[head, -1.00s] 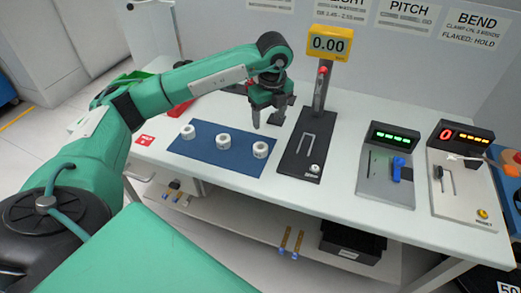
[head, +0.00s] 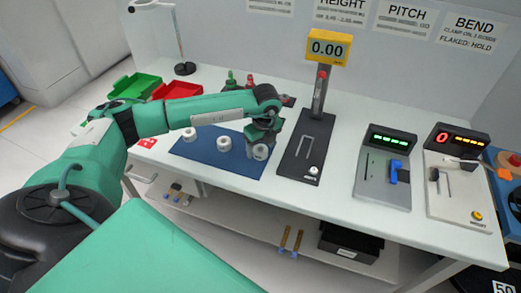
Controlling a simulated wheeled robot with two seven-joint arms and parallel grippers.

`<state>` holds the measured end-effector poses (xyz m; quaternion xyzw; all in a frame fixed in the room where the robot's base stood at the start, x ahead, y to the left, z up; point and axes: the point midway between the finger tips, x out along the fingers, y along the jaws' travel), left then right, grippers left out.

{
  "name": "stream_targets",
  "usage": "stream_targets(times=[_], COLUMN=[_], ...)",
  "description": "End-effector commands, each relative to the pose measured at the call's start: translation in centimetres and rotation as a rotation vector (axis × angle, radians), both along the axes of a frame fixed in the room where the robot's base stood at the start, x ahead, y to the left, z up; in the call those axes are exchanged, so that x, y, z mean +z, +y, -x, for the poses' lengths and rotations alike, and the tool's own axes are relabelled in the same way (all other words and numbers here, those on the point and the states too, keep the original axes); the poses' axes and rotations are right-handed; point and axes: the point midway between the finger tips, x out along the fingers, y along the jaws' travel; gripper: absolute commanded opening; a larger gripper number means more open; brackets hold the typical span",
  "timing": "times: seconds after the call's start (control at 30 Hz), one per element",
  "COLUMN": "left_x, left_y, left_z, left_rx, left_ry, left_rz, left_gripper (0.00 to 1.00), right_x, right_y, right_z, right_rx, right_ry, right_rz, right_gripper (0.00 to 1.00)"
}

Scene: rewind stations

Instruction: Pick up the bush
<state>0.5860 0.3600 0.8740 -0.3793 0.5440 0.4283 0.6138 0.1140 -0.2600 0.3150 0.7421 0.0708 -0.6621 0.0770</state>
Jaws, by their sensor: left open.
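Three white ring-shaped bushes sit on a blue mat (head: 228,168) on the white table. The left bush (head: 190,134) and the middle bush (head: 224,144) stand clear of the gripper. The right bush (head: 260,152) is at the fingers of my left gripper (head: 259,150), which is lowered over it and partly hides it. The left gripper is open. I cannot tell whether its fingers touch the bush. My right gripper is not in view.
A height gauge (head: 305,148) with a yellow display stands right of the mat. Pitch (head: 387,180) and bend (head: 457,200) stations stand further right. Green (head: 137,86) and red (head: 178,91) trays lie behind my left arm.

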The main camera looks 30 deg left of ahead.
Motion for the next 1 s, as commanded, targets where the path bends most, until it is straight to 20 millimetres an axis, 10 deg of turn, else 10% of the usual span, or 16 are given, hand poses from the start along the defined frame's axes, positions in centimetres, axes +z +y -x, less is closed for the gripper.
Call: stream_targets(times=[0.33, 0.6, 1.0], left_x=[-1.1, -1.0, -0.3], left_y=[0.1, 0.1, 0.1], left_z=[-0.1, -0.1, -0.1], left_rx=[0.0, 0.0, 0.0], left_ry=[-0.001, -0.001, -0.002], left_rz=[0.0, 0.0, 0.001], left_gripper=[0.68, 0.2, 0.2], right_x=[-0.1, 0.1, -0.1], right_y=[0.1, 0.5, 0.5], right_z=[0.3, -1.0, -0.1], right_rx=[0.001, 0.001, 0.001], right_ry=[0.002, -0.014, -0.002], right_rz=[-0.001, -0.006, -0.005], right_gripper=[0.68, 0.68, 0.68])
